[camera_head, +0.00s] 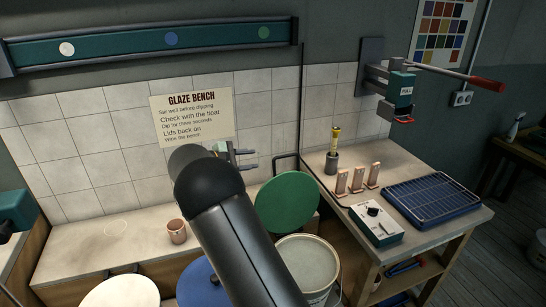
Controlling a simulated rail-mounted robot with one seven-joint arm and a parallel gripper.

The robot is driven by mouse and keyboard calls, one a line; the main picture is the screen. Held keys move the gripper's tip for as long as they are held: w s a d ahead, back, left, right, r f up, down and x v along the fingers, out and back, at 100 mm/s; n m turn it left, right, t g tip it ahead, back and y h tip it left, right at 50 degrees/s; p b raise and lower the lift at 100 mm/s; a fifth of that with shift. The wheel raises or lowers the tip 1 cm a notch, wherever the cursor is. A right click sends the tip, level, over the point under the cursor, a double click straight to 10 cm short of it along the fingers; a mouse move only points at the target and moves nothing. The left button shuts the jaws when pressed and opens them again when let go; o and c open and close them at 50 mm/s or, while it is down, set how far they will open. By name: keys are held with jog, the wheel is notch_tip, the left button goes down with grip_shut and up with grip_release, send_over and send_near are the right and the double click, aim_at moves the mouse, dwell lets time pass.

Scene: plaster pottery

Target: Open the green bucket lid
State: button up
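The green lid (287,202) stands raised and steeply tilted, at the back left of a pale bucket (333,292). The bucket's top is uncovered, and a smooth greyish-white surface shows inside its rim. A dark loop handle (285,156) shows just above the lid's top edge. My gripper (250,160) is above and left of the lid, in front of the tiled wall, pointing right. Its two dark fingers are apart with nothing between them, and it looks clear of the lid.
A blue lid (196,286) and a white lid (120,293) lie left of my arm. A brown cup (177,231) stands on the back ledge. The right bench holds a blue rack tray (433,200), a white control box (376,224) and several small pieces. A red-handled lever (487,85) juts out above.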

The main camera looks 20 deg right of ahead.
aim_at(281, 157)
jog(key=p+x, duration=0.4)
jog(key=x, duration=1.1)
jog(key=shift+f, duration=0.1)
grip_shut()
